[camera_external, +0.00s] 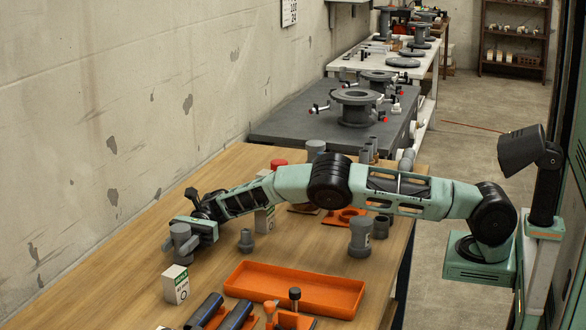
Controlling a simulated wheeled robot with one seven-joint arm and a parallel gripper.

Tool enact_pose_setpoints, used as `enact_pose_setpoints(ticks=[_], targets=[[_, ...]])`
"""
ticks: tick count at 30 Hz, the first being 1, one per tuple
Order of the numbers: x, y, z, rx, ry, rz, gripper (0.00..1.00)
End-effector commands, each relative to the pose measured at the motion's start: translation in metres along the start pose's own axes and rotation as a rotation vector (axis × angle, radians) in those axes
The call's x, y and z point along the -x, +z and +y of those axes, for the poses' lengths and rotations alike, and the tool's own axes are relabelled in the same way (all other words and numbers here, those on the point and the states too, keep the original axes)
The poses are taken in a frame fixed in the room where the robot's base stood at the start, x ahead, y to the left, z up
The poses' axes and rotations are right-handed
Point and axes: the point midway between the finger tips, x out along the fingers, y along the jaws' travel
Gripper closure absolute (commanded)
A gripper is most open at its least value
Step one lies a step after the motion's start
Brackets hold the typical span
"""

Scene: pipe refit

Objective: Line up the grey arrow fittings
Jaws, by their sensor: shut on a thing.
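My gripper (194,240) is at the left end of my outstretched arm, low over the wooden bench. It is shut on a grey fitting (180,232) with a round top, which looks upright. I cannot tell whether this fitting touches the bench. A small grey fitting (246,241) stands upright to the right of my gripper. A larger grey fitting (360,239) stands farther right, below my forearm. Another grey cylinder (315,148) stands at the back of the bench. No arrow marks can be made out at this size.
A white and green box (176,285) stands just in front of my gripper. An orange tray (294,288) lies at the bench's front, with dark cylinders (236,316) beside it. Another box (264,219) stands behind the small fitting. Bare wood lies left of my gripper.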

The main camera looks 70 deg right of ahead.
Motion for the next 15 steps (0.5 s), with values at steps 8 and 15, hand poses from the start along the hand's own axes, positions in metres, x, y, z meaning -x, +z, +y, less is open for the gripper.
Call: enact_pose_setpoints(ticks=[8,15], targets=[[-0.0001,-0.0042,0.0,0.001,0.0,0.0,0.61],[0.0,-0.004,0.0,0.0,0.0,0.0,0.42]])
